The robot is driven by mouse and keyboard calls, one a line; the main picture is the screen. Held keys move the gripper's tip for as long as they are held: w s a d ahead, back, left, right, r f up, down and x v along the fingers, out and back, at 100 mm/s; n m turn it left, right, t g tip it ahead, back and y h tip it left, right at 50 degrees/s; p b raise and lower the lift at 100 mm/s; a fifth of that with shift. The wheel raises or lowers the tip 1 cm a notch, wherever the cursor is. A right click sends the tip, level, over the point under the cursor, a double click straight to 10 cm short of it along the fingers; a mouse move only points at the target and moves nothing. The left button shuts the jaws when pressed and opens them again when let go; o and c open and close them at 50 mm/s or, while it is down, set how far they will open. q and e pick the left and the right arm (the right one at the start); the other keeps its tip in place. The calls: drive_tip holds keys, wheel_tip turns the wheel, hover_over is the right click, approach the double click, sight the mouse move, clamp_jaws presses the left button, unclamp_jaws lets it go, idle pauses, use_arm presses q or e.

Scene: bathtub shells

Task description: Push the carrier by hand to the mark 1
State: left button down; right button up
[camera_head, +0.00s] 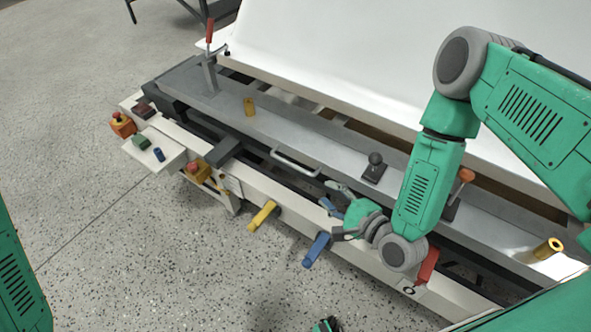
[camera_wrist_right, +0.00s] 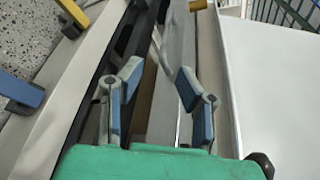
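The carrier appears to be the long grey slab (camera_head: 330,155) on the pale machine frame, with a light bar handle (camera_head: 295,163) on its near side. My right gripper (camera_head: 334,198) is over the near side of the frame, to the right of the handle and apart from it. The right wrist view shows its two fingers (camera_wrist_right: 158,78) open with nothing held between them. A white plate with a dark round sign (camera_head: 408,290) is on the frame's front at the lower right. Another small pale plate (camera_head: 232,185) is farther left; its sign is unreadable.
A yellow lever (camera_head: 262,216) and a blue lever (camera_head: 316,249) stick out from the front. A red handle (camera_head: 427,266) is beside my right wrist. A black knob (camera_head: 375,168) and yellow cylinder (camera_head: 249,106) stand on the slab. A white sheet (camera_head: 380,45) lies behind. Left floor is clear.

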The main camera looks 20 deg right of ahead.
sight(301, 171)
drive_tip(key=shift+m, duration=0.3)
drive_tip(key=b+x, duration=0.1)
drive_tip(key=x, duration=0.7)
drive_tip(key=b+x, duration=0.1)
drive_tip(key=x, duration=0.4)
drive_tip(key=shift+w+r+b, duration=0.2)
drive_tip(key=shift+r+b, duration=0.15)
drive_tip(key=shift+w+a, duration=0.25)
drive_tip(key=shift+w, duration=0.15)
drive_tip(key=shift+d, duration=0.1)
drive_tip(key=shift+d, duration=0.1)
clamp_jaws()
